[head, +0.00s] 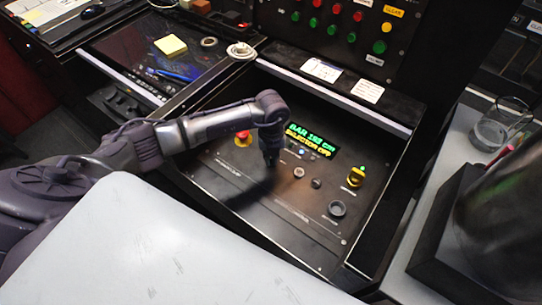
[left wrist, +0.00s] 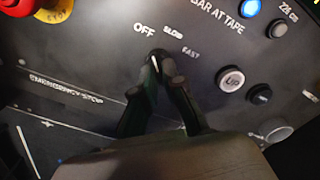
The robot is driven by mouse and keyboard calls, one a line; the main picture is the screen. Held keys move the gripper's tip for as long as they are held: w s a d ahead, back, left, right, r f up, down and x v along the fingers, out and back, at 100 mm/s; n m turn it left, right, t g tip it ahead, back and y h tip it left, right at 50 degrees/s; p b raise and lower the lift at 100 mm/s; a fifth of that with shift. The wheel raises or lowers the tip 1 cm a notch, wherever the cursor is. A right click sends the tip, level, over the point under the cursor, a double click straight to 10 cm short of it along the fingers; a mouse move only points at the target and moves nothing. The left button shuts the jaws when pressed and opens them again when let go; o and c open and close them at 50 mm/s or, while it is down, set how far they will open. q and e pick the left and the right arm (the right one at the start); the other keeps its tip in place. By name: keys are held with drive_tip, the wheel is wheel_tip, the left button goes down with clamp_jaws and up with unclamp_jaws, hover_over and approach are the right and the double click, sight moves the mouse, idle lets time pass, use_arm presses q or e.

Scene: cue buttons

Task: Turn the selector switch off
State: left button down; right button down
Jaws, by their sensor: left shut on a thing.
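The selector switch (left wrist: 157,56) is a small dark knob on the black sloping panel (head: 225,175). The words OFF, SLOW and FAST are printed around it, with OFF at its upper left. In the left wrist view my left gripper (left wrist: 158,82) is shut on the knob, its fingers hiding most of it. A light line on the knob is partly visible; its exact direction is hard to tell. In the head view my left gripper (head: 270,157) points down onto the panel and hides the switch. The green display (head: 310,140) appears to read SELECTOR OFF on its lower line. My right gripper is not in view.
A red emergency stop button (head: 243,136) sits just left of my gripper. A white UP button (left wrist: 231,80) and a dark button (left wrist: 261,94) lie to the right.

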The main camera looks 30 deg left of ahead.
sight(271, 160)
use_arm(q)
drive_tip(key=shift+w+r+n, duration=0.1)
drive_tip(key=shift+n, duration=0.3)
drive_tip(key=c, duration=1.3)
unclamp_jaws()
drive_tip(key=shift+o, duration=0.2)
wheel_tip(271, 160, up, 12)
